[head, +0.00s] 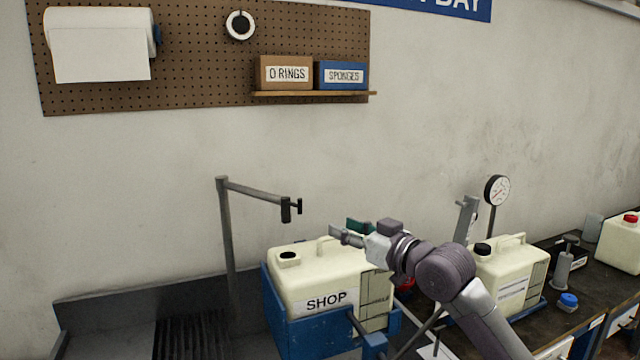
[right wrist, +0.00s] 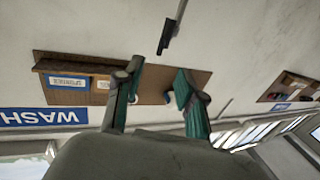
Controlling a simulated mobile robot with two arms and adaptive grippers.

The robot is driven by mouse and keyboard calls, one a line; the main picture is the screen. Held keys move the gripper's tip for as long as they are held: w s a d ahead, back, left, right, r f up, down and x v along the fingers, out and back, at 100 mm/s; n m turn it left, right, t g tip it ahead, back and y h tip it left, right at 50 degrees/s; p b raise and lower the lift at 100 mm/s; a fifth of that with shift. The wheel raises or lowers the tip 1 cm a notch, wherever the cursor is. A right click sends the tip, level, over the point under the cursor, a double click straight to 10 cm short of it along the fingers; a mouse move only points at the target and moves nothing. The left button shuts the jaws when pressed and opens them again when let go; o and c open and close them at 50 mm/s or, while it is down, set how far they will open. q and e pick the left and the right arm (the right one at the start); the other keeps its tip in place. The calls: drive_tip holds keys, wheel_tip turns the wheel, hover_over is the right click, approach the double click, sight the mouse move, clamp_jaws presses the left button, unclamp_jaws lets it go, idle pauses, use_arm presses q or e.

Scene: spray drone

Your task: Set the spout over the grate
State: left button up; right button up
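The spout is a grey post with a horizontal arm (head: 255,190) that ends in a dark nozzle (head: 286,209). The nozzle hangs above the cream SHOP jug (head: 315,280), near its open mouth. The grate (head: 192,338) is a set of dark slats in the basin at the lower left, cut by the frame's bottom edge. My right gripper (head: 343,231) is to the right of the nozzle, apart from it and above the jug. In the right wrist view its two green fingers (right wrist: 158,78) are spread with nothing between them. A dark bar (right wrist: 171,32), apparently the spout's end, shows beyond them. My left gripper is out of view.
The jug sits in a blue cradle (head: 275,315). A second cream jug (head: 508,275), a dial gauge (head: 497,190) and a blue cap (head: 568,301) are on the bench at right. A pegboard shelf (head: 315,95) is high on the wall. Space left of the post is clear.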

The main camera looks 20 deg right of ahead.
sight(301, 207)
drive_tip(key=p+x, duration=0.1)
drive_tip(key=x, duration=0.3)
drive_tip(key=p+x, duration=0.2)
drive_tip(key=x, duration=0.2)
drive_tip(key=p+x, duration=0.1)
drive_tip(key=x, duration=0.3)
drive_tip(key=shift+w+a+r, duration=0.1)
drive_tip(key=shift+a+r, duration=0.25)
drive_tip(key=shift+r, duration=0.05)
drive_tip(key=shift+x, duration=0.75)
drive_tip(key=shift+f, duration=0.15)
clamp_jaws()
